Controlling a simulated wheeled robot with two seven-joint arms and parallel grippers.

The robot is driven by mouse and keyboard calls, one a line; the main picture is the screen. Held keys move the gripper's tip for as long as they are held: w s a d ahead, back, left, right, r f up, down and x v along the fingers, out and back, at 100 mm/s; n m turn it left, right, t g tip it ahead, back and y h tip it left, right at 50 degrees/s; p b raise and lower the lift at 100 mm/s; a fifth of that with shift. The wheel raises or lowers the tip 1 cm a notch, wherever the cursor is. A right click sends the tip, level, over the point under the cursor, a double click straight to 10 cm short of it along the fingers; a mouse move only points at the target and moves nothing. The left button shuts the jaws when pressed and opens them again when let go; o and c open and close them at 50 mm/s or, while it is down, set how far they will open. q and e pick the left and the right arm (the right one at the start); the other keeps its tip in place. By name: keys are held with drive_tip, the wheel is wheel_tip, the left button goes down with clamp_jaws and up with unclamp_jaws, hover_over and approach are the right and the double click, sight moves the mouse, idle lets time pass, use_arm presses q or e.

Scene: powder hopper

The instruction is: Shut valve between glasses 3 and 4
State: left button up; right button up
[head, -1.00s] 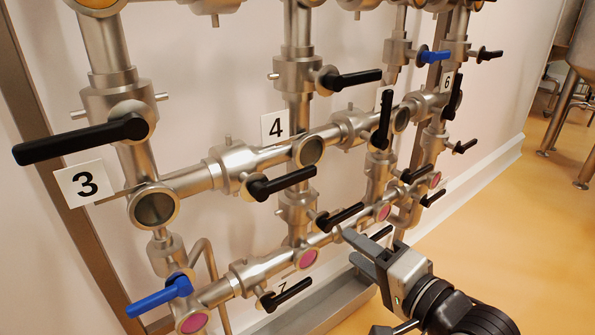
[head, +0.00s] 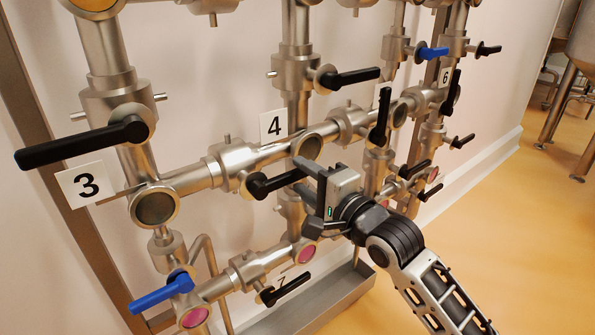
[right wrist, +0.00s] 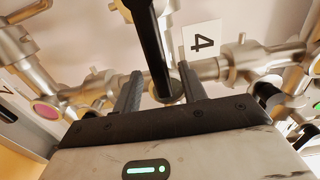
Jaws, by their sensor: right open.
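Glass 3 (head: 155,206) is a dark round sight glass by the label 3 (head: 87,184). Glass 4 (head: 308,149) is by the label 4 (head: 274,125), which also shows in the right wrist view (right wrist: 201,43). The valve between them on the steel pipe has a black lever (head: 270,185), lying roughly along the pipe. My right gripper (head: 303,177) is open at the lever's free end and hides its tip. In the right wrist view the black lever (right wrist: 153,45) runs between the open fingers (right wrist: 158,78); contact is unclear. My left gripper is not in view.
Another black lever (head: 85,144) sticks out left above label 3. An upright black lever (head: 382,115) stands right of glass 4. Below are a blue lever (head: 160,294) and a black lever (head: 287,289) by label 7. Open floor (head: 480,240) lies to the right.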

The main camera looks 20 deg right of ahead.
drive_tip(key=shift+x, duration=1.2)
